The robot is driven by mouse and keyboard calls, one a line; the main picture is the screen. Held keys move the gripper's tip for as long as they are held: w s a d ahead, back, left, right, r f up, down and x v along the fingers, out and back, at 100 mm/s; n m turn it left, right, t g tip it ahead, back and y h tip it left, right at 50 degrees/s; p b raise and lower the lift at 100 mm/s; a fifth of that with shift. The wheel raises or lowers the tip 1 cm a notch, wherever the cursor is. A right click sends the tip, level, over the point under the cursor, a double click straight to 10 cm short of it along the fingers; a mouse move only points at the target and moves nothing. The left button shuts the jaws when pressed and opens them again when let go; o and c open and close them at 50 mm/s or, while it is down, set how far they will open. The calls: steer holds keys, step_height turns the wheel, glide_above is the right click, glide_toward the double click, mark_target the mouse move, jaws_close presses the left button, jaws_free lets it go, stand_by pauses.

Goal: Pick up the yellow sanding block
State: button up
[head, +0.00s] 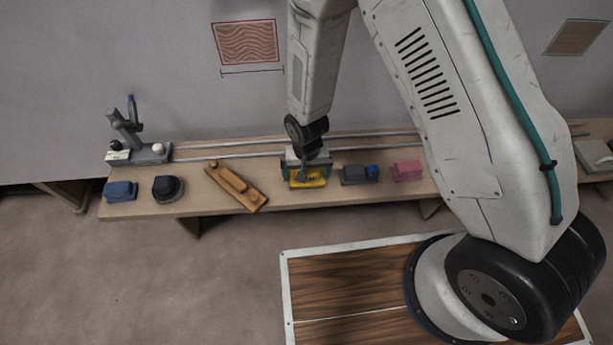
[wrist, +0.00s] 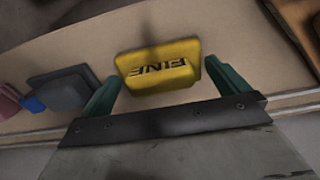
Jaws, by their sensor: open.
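The yellow sanding block (head: 308,180) lies on the wooden bench, below my gripper in the head view. In the wrist view the yellow sanding block (wrist: 158,66) shows the raised or printed letters "FINE". My gripper (head: 304,172) points down over it; in the wrist view the gripper's green fingers (wrist: 160,88) stand apart, one on each side of the block's near part. The gripper is open. I cannot tell whether either finger touches the block.
On the bench (head: 220,202) are a long wooden tool (head: 236,187), a grey-blue block (head: 358,174), a pink block (head: 407,170), a black rounded tool (head: 168,188) and a blue block (head: 120,190). A grey stand (head: 138,140) is at the left. Rails run along the back.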

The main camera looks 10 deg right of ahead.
steer(key=shift+f, duration=0.15)
steer(key=c, duration=0.6)
steer(key=shift+c, duration=0.2)
